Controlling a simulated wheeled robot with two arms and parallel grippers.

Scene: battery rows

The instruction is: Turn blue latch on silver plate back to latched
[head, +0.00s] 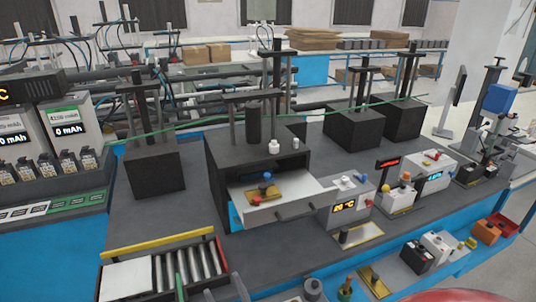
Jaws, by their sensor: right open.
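A small blue piece (267,178) stands on a gold plate (262,193) inside the pulled-out light drawer (290,207) of a black box, near the centre. A silver-grey plate (368,233) with a dark upright piece (344,236) lies on the bench to the right of the drawer; I see no clear blue on it. I cannot tell which piece is the latch or how it is turned. My right gripper (225,292) shows only as fingertips at the bottom edge, open, empty and well apart from both plates. My left gripper is out of view.
A roller tray (183,268) with a yellow bar is at the lower left. A grey box with a display (344,208) stands right of the drawer. Black fixtures (153,164) with posts line the back. Small boxes crowd the lower right. Dark bench between drawer and roller tray is clear.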

